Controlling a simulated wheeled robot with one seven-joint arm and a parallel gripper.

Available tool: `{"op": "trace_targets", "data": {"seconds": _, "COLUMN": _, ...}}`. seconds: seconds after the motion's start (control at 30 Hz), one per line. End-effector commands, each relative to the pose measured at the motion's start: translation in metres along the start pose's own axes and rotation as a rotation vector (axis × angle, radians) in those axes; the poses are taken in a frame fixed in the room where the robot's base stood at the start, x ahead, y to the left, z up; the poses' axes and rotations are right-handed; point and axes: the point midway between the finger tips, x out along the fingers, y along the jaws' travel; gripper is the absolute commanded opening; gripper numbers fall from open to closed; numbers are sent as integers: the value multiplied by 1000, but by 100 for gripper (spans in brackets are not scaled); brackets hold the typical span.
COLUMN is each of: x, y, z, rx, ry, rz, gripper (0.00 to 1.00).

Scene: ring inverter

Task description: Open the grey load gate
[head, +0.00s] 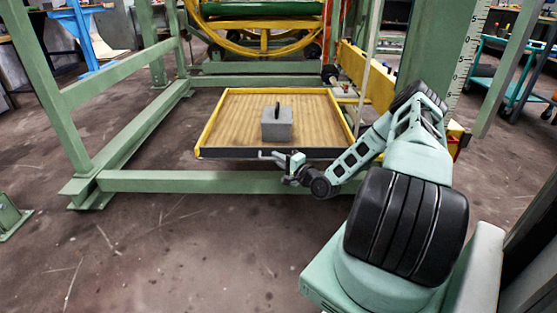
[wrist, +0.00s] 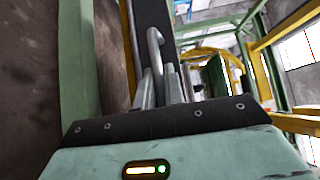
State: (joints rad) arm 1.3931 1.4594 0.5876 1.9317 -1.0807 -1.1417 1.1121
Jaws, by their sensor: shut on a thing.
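The grey load gate (head: 232,153) is a long dark grey bar along the front edge of the yellow-rimmed wooden tray (head: 228,108). It looks upright and closes off that side. A light grey bar handle (head: 264,154) stands out from its front. My gripper (head: 285,157) is at this handle, right of the gate's middle. In the wrist view the handle (wrist: 155,42) runs down between my gripper's fingers (wrist: 165,82), which are shut on it. The dark gate (wrist: 150,15) shows behind. The fingers hide the handle's gripped part.
A grey block (head: 277,126) with a black handle sits on the tray. A green floor beam (head: 200,181) runs just in front of and below the gate. Green posts (head: 52,95) stand at left. The floor (head: 170,250) in front is clear.

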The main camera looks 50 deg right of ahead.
Motion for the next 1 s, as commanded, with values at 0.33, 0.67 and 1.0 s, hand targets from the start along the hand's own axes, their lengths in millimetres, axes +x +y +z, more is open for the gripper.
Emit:
{"op": "trace_targets", "data": {"seconds": 0.33, "x": -6, "y": 25, "z": 7, "rx": -232, "ry": -2, "rz": -231, "gripper": 0}}
{"op": "trace_targets", "data": {"seconds": 0.67, "x": -8, "y": 38, "z": 8, "rx": -402, "ry": -2, "rz": -399, "gripper": 0}}
{"op": "trace_targets", "data": {"seconds": 1.0, "x": -6, "y": 55, "z": 6, "rx": -400, "ry": -1, "rz": -397, "gripper": 0}}
